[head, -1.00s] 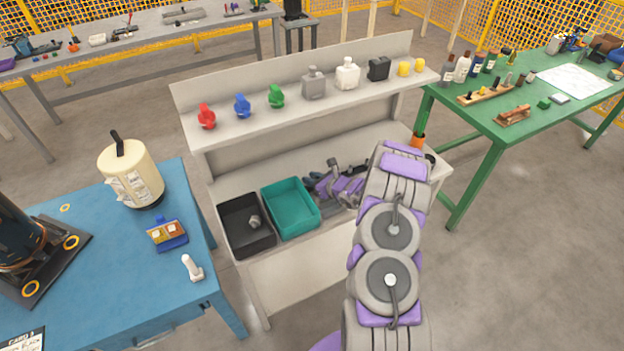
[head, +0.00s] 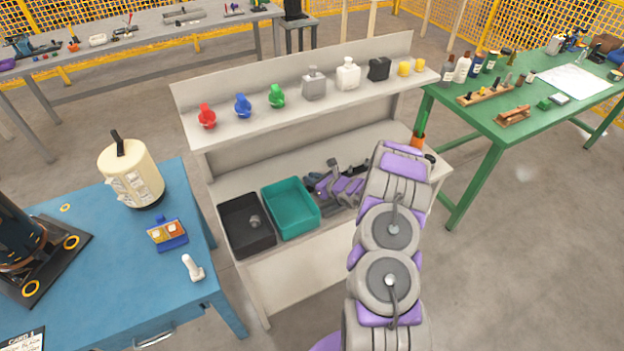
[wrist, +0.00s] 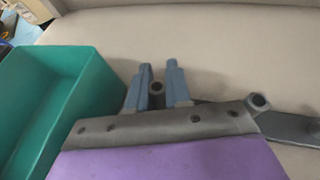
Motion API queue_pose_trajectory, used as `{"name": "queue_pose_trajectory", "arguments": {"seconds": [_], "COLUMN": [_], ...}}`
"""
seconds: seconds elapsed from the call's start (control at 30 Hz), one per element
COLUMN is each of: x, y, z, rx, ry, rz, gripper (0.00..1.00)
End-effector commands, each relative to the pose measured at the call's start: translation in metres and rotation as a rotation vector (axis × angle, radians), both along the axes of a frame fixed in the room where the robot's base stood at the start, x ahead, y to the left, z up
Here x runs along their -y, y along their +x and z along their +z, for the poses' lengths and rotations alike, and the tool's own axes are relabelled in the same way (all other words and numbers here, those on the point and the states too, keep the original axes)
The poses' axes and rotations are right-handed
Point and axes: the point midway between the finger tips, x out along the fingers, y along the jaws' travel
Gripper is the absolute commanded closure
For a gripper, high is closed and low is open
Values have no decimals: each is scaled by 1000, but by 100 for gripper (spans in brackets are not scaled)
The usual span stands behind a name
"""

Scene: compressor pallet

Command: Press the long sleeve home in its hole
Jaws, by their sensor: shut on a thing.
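My gripper (wrist: 160,88) reaches down over the pale bench. It also shows in the head view (head: 334,170), partly behind my arm. In the wrist view its two blue-grey fingers stand either side of a small dark grey hollow ring end, which appears to be the long sleeve (wrist: 157,88). The fingers are shut on it. A dark grey flat bar (wrist: 290,128) lies behind and right of the gripper. A second round tube end (wrist: 258,102) shows at its near side. The hole and the sleeve's lower end are hidden, so its depth cannot be told.
A teal bin (head: 291,207) stands close left of the gripper, with a black bin (head: 247,225) beyond it. A shelf (head: 310,105) with coloured parts and bottles rises behind. An orange cup (head: 417,141) is at the bench's right. Bare bench lies behind the fingers.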

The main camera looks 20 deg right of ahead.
Motion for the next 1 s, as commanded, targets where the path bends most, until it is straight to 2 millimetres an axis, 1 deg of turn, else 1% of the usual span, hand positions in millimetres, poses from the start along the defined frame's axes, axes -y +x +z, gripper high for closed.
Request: {"name": "queue_pose_trajectory", "arguments": {"seconds": [0.47,1.0], "x": [1,0], "y": [0,0], "z": [3,27], "rx": [1,1], "ry": [0,-2], "rz": [-2,-1], "gripper": [100,100]}}
